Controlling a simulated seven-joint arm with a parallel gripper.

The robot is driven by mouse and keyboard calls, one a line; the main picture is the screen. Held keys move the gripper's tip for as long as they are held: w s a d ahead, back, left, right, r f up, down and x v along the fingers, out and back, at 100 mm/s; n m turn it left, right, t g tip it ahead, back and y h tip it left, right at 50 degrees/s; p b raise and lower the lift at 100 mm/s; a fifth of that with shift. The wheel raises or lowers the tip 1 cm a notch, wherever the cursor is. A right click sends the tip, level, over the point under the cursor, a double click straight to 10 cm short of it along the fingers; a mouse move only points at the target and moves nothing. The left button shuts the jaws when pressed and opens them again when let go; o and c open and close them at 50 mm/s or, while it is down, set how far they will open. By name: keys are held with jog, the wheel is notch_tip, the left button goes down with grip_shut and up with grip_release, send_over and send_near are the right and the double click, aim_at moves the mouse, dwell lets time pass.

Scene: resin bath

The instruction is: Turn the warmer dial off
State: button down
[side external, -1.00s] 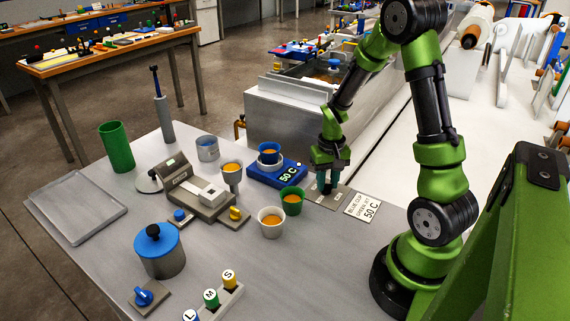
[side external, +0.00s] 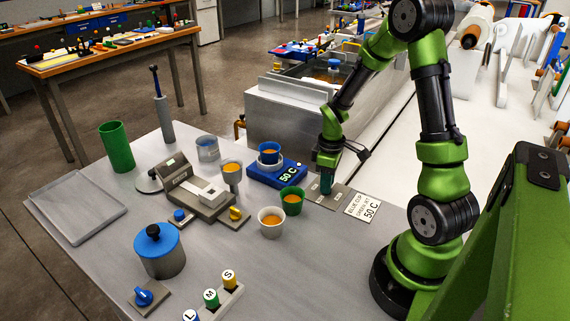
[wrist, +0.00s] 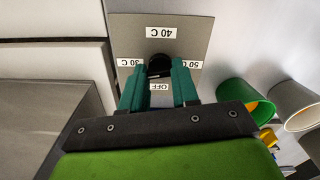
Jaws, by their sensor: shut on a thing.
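The warmer dial is a black knob (wrist: 159,66) on a grey plate (wrist: 190,38) in the wrist view. Labels around it read 40 C, 30 C, 50 C and OFF; the OFF label lies between my fingers. My gripper (wrist: 159,76) has its two teal fingers shut on the knob's sides. In the side view my gripper (side external: 326,186) is down at the plate (side external: 334,198), and the fingers hide the knob. The knob's pointer direction cannot be made out.
The blue warmer (side external: 277,173) reads 50 C and carries a blue cup (side external: 269,154). A green cup (side external: 292,201) and a white cup (side external: 270,222) of orange liquid stand left of the plate. A card (side external: 363,206) lies to its right. A metal bath (side external: 290,120) stands behind.

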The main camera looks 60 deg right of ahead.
jog(key=n, duration=0.4)
jog(key=shift+n, duration=0.3)
jog(key=n, duration=0.3)
jog(key=shift+n, duration=0.3)
jog(key=n, duration=0.3)
jog(key=shift+n, duration=2.1)
jog(key=c, duration=0.8)
grip_release()
jog(key=shift+c, duration=0.2)
